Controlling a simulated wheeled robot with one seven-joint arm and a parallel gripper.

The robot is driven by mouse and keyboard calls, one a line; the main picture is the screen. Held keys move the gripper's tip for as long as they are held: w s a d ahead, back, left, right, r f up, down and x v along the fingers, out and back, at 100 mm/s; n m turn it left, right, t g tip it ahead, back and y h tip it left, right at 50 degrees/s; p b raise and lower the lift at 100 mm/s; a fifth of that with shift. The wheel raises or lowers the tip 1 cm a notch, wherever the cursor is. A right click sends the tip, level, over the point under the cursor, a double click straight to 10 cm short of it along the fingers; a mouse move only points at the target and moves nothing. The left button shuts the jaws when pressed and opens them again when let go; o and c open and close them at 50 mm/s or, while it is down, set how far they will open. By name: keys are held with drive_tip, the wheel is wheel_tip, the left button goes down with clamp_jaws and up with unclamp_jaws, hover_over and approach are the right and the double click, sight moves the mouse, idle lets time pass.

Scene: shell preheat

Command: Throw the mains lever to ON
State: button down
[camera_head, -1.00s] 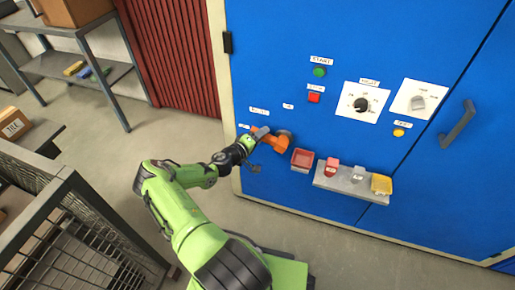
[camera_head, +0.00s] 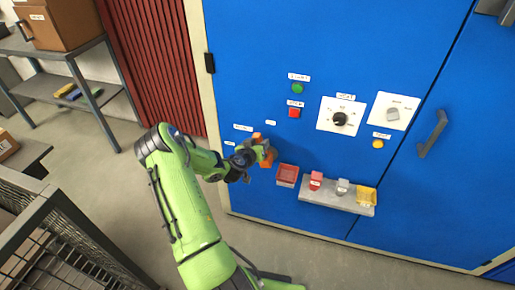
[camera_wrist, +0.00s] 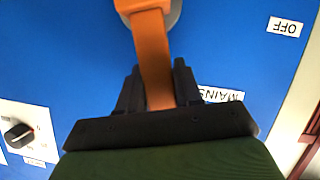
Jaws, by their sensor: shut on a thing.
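The mains lever (camera_wrist: 154,55) is orange and runs from a round grey-and-orange pivot at the top edge of the wrist view down between my fingers. My gripper (camera_wrist: 157,88) is shut on the lever. In the head view my gripper (camera_head: 254,153) is at the blue cabinet, partly covering the lever (camera_head: 268,161), which points roughly upward and a little left from its pivot. The MAINS label (camera_wrist: 220,95) and the OFF label (camera_wrist: 285,27) appear upside down in the wrist view. A small label (camera_head: 271,126) above the lever is too small to read.
The blue cabinet (camera_head: 330,60) carries a green button (camera_head: 298,88), a red button (camera_head: 294,113), a dial (camera_head: 340,119) and a door handle (camera_head: 432,133). A red bin (camera_head: 287,173) and a grey shelf (camera_head: 325,198) stick out right of my gripper. A mesh cage (camera_head: 60,235) stands at left.

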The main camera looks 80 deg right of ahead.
drive_tip(key=shift+s+a+r+m+t+b, duration=0.1)
drive_tip(key=shift+s+m+t+b, duration=0.25)
drive_tip(key=shift+s+m, duration=0.3)
drive_tip(key=shift+s+a+r+m+t+b, duration=0.1)
drive_tip(key=shift+s+m+t+b, duration=0.1)
drive_tip(key=shift+s+m+t, duration=0.35)
drive_tip(key=shift+s, duration=0.1)
drive_tip(key=c, duration=0.8)
unclamp_jaws()
drive_tip(key=shift+c, duration=0.2)
